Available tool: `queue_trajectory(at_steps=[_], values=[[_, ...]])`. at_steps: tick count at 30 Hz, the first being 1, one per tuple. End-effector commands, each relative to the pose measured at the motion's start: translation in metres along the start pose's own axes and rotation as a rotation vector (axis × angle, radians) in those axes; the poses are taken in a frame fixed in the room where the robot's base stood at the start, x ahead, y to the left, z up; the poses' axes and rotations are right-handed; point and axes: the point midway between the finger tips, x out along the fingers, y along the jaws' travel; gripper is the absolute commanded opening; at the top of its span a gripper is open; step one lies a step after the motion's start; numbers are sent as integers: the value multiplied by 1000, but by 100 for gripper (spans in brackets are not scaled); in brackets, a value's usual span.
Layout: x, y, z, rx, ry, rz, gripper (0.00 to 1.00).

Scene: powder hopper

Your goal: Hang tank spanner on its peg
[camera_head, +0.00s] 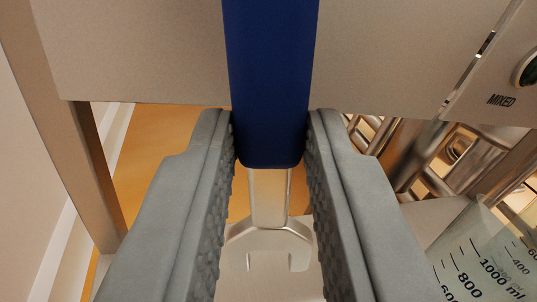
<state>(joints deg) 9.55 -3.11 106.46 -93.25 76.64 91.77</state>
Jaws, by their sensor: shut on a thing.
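The tank spanner (269,85) has a blue handle, a silver shank and an open-ended silver jaw (268,240) that points towards the bottom of the picture. My gripper (270,125) has two grey ridged fingers, one on each side of the blue handle near its lower end, and is shut on it. The blue handle runs up out of the top of the picture, in front of a flat beige panel. I cannot see a peg in this view.
The beige panel (140,50) fills the top of the view. A control plate labelled MIXED (502,100) is at the upper right. A graduated clear beaker (485,262) stands at the lower right, with metal pipework (400,150) behind. A beige post (95,170) is at the left.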

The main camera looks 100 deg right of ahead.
Motion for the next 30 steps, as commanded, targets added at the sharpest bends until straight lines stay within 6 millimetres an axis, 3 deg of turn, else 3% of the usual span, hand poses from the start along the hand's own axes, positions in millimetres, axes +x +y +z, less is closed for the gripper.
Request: queue_trajectory(at_steps=[30], values=[[40, -12, 8, -1, 0, 0, 0]])
